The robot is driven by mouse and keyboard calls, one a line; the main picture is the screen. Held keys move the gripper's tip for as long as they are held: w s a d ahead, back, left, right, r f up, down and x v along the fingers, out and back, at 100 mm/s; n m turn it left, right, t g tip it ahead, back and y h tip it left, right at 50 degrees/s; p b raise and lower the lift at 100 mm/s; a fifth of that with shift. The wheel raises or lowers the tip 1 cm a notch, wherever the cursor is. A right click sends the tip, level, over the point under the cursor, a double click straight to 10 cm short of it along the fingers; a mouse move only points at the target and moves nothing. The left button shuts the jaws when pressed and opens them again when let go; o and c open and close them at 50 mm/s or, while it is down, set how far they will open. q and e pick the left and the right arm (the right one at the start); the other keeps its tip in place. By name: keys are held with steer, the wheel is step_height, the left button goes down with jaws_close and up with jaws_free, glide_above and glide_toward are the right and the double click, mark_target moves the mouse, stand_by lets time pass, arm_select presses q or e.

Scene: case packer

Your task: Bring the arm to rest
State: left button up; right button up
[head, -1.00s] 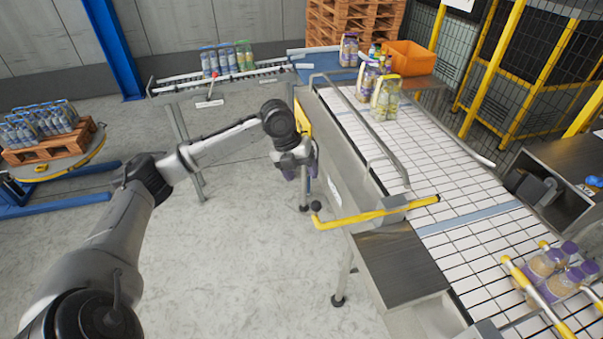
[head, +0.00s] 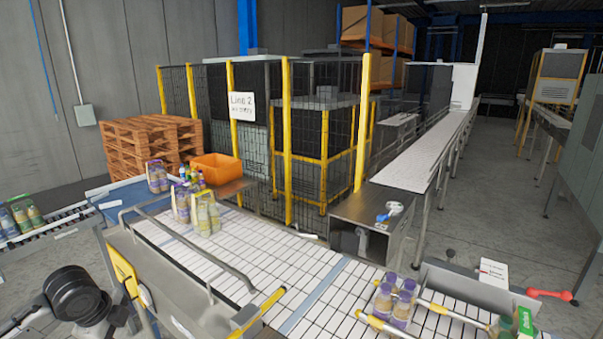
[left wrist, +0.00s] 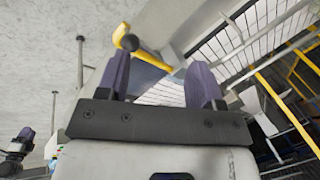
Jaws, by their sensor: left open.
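My left gripper (left wrist: 160,78) shows in the left wrist view with its two purple-grey fingers apart and nothing between them. The black round joint of my left arm (head: 75,293) is at the lower left of the head view, beside the near side of the conveyor. The left gripper's fingers cannot be made out in the head view.
The white conveyor (head: 245,260) has a metal guard rail (head: 190,248) along its near side. Bottle packs (head: 207,215) stand at its far end, and purple-capped bottles (head: 394,302) stand near the front. An orange bin (head: 216,167), pallets (head: 150,145) and a yellow-framed fence (head: 287,140) are behind.

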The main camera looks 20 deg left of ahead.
arm_select(q)
steer(key=w+d+r+n+t+y, duration=0.25)
steer(key=d+n+t+y, duration=0.2)
steer(key=d+n, duration=0.35)
steer(key=s+d+f+n+t+h+p, duration=0.1)
steer(key=s+d+f+t+p, duration=0.2)
steer(key=d, duration=0.5)
steer(key=s+d+f+n+g+h+p, duration=0.1)
steer(key=s+d+f, duration=0.3)
steer(key=s, duration=0.4)
steer(key=s+d+f+n+g+h+p, duration=0.1)
steer(key=s+d+f+g, duration=0.3)
steer(key=s, duration=0.5)
steer(key=s+d+f+n+g+h+p, duration=0.1)
steer(key=s+d+f+g+h+p, duration=0.1)
steer(key=s+d+f, duration=0.4)
steer(key=shift+s+d+f+g+p, duration=0.25)
steer(key=shift+s+f+g+p, duration=0.4)
steer(key=shift+s, duration=0.8)
steer(key=shift+f+h, duration=0.1)
steer(key=shift+h, duration=0.15)
